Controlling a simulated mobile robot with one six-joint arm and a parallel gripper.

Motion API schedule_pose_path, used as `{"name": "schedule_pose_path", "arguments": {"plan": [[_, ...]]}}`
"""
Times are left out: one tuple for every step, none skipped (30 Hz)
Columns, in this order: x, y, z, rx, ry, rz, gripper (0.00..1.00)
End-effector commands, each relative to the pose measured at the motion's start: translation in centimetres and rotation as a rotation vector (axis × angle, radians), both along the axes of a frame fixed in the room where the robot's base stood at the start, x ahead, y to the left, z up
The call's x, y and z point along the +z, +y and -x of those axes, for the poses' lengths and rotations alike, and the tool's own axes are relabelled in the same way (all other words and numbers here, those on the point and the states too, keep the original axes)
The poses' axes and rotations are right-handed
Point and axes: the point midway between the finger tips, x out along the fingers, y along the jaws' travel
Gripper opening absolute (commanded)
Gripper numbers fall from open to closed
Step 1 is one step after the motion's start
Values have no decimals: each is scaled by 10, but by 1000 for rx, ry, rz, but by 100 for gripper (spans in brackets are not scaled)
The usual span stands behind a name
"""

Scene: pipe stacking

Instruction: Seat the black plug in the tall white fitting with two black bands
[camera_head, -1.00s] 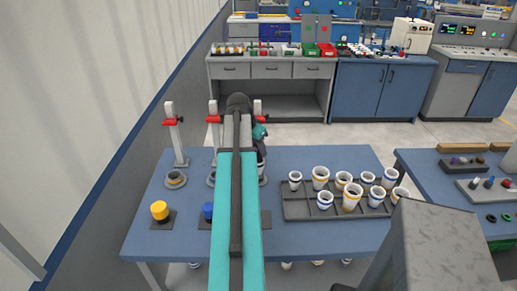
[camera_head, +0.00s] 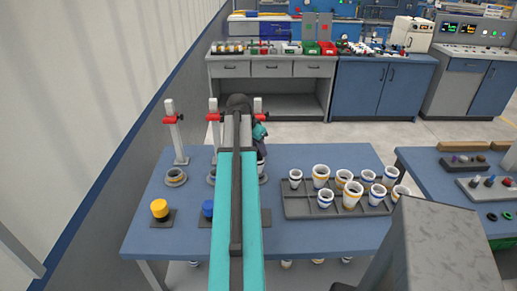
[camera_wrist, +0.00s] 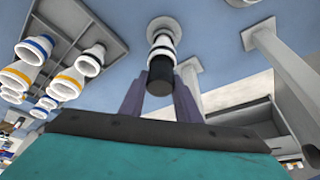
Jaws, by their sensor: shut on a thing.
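In the wrist view my gripper (camera_wrist: 160,100) is shut on the black plug (camera_wrist: 160,78), a short dark cylinder between its two purple-grey fingers. Right beyond the plug, in line with it, is the tall white fitting (camera_wrist: 162,42) with black bands. The plug's end overlaps the fitting's near end in the picture; I cannot tell whether it is inside or just in front. In the head view my arm hides the plug and most of the fitting; a small white part (camera_head: 262,172) shows beside the arm.
A dark tray (camera_head: 295,212) of several white fittings with blue or yellow bands stands to the right on the blue table (camera_head: 300,245). Posts with red clamps (camera_head: 173,122) stand at the back. A yellow cap (camera_head: 159,208) and a blue cap (camera_head: 207,209) sit front left.

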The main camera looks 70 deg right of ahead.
Motion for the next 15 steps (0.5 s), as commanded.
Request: {"name": "schedule_pose_path", "arguments": {"plan": [[-1,0,0,0,0,0,6],[-1,0,0,0,0,0,6],[-1,0,0,0,0,0,6],[-2,0,0,0,0,0,6],[-2,0,0,0,0,0,6],[-2,0,0,0,0,0,6],[-3,0,0,0,0,0,6],[-3,0,0,0,0,0,6],[-3,0,0,0,0,0,6],[-4,0,0,0,0,0,6],[-4,0,0,0,0,0,6],[-4,0,0,0,0,0,6],[-5,0,0,0,0,0,6],[-5,0,0,0,0,0,6],[-5,0,0,0,0,0,6]]}}
